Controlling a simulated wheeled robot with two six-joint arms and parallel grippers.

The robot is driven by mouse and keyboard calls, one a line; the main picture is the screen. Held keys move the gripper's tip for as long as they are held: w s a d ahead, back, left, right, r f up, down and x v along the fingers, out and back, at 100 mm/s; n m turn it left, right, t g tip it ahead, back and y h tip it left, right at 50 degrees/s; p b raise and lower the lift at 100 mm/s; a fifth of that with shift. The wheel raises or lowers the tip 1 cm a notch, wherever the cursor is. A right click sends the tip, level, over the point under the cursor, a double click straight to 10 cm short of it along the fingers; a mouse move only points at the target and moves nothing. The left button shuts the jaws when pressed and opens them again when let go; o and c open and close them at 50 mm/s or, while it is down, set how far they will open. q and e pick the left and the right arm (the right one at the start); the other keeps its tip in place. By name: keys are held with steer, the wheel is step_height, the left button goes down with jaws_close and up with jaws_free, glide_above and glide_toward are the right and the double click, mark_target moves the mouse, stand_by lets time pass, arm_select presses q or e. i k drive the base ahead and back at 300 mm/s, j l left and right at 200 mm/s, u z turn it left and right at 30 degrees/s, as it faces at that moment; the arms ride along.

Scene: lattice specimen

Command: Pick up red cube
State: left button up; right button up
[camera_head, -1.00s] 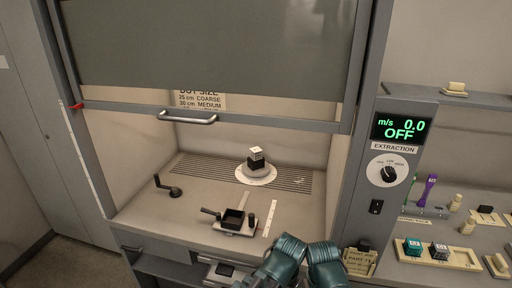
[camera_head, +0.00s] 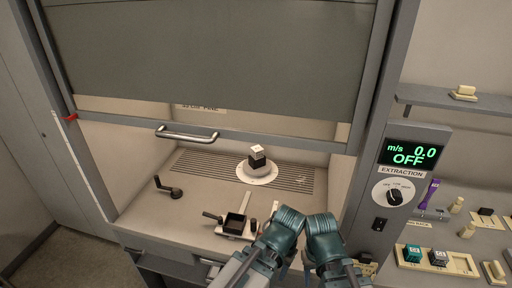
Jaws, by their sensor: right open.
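I see no red cube in view. A cube with a white top and dark lower part (camera_head: 257,157) stands on a round white disc (camera_head: 257,179) inside the hood. My right gripper (camera_head: 343,272) is at the bottom centre, open, apart from the cubes and partly cut off by the frame. My left arm comes in beside it, and I cannot make out its fingers.
The hood's sash (camera_head: 210,60) hangs partly raised, with a handle (camera_head: 187,134) on its lower edge. A post with a dial (camera_head: 393,194) divides hood from right bench.

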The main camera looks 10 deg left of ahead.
mark_target(257, 151)
steer(key=i+j, duration=0.25)
steer(key=i, duration=0.25)
steer(key=i+j, duration=0.3)
steer(key=i, duration=0.15)
